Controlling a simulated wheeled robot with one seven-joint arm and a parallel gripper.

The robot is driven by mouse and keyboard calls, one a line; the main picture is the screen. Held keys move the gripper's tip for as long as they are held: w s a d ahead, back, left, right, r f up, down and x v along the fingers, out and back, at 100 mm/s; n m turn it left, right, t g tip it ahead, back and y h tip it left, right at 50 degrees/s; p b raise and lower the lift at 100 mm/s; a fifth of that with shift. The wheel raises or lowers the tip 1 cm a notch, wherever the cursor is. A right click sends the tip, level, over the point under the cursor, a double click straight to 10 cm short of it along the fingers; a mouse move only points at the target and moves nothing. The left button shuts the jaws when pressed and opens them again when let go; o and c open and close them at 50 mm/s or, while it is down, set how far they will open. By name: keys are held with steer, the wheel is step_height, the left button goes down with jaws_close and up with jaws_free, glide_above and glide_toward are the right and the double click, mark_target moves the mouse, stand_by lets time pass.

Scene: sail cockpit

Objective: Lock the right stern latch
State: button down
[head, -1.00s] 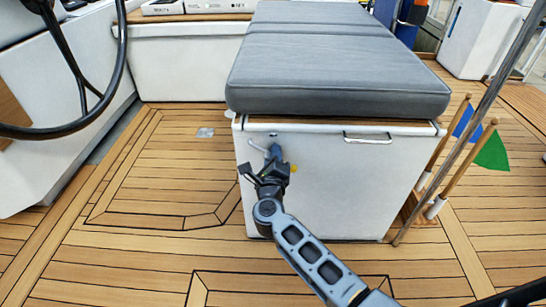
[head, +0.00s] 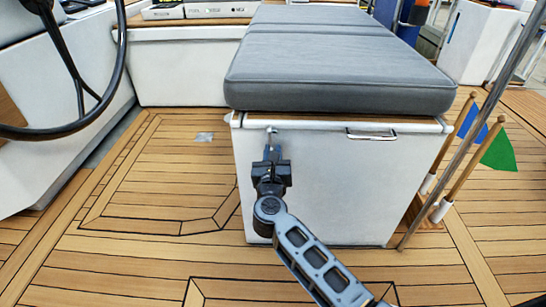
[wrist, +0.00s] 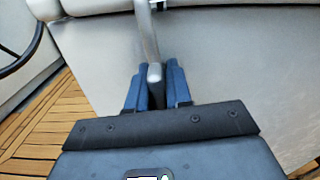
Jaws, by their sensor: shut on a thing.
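The latch is a slim metal lever that hangs from the upper left of the white locker's front face, just under the cushion. Its top (head: 271,130) shows in the head view above my fingers. In the wrist view the lever (wrist: 148,38) runs down, nearly straight, into my gripper. My gripper (head: 271,152) points up at the latch, close in front of the locker face (head: 340,185). Its blue fingers (wrist: 156,82) are shut on the lever's lower end. The fingers hide part of the lever in the head view.
A grey cushion (head: 335,75) covers the locker top. A chrome handle (head: 371,136) is on the face to the right. Flags (head: 498,152) on wooden sticks stand at the right. A black steering wheel (head: 120,70) is at the left. The teak floor (head: 160,180) is clear on the left.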

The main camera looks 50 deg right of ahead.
steer(key=shift+f+m, duration=0.15)
steer(key=shift+m, duration=0.35)
stand_by(0.3)
steer(key=c, duration=1.2)
jaws_free()
steer(key=shift+o, duration=0.2)
steer(key=p+v, duration=0.1)
steer(key=v, duration=0.7)
